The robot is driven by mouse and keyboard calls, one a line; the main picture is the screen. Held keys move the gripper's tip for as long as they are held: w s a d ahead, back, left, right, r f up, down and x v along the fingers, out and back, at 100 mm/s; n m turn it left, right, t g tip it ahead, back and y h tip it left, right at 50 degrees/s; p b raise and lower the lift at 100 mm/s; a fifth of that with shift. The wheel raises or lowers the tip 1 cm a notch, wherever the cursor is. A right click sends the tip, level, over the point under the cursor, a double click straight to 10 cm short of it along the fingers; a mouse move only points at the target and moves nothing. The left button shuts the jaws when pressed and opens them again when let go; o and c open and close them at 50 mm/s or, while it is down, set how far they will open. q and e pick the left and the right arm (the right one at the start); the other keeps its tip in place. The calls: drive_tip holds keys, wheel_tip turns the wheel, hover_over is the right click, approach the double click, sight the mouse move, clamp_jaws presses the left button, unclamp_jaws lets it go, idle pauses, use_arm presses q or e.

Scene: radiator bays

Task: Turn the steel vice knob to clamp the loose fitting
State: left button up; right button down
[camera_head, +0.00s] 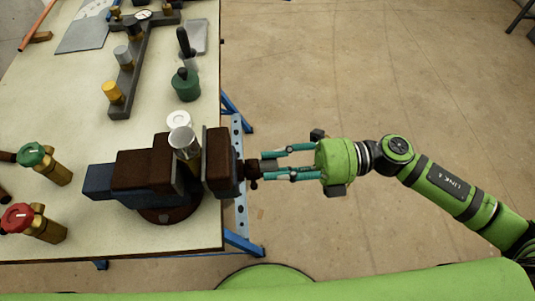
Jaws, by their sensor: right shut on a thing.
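The vice (145,170), dark brown and blue, stands at the table's right edge on a round brown base. A loose fitting (185,147), a metal cylinder with a pale round top, stands upright between its jaws. I cannot tell whether both jaws touch it. The vice knob (252,171) sticks out at the right side of the vice, partly hidden by fingers. My right gripper (268,166) comes in from the right, its teal fingers shut on the knob. My left gripper is not in view.
Brass valves with a green knob (33,155) and a red knob (19,216) lie at the table's left. A grey manifold (128,75), a green bottle-like item (186,85) and a white ring (178,119) lie behind the vice. The floor (380,65) at right is clear.

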drive_tip(key=m+p, duration=0.8)
drive_tip(key=m, duration=0.1)
drive_tip(key=m+p, duration=0.4)
drive_tip(key=m, duration=0.1)
drive_tip(key=shift+r, duration=0.25)
drive_tip(key=c, duration=1.1)
unclamp_jaws()
drive_tip(key=shift+f+b, duration=0.3)
drive_tip(key=shift+b, duration=0.05)
drive_tip(key=shift+d, duration=0.15)
drive_tip(key=d+b, duration=0.1)
drive_tip(key=d, duration=0.6)
drive_tip(key=shift+w, duration=0.15)
drive_tip(key=shift+a, duration=0.1)
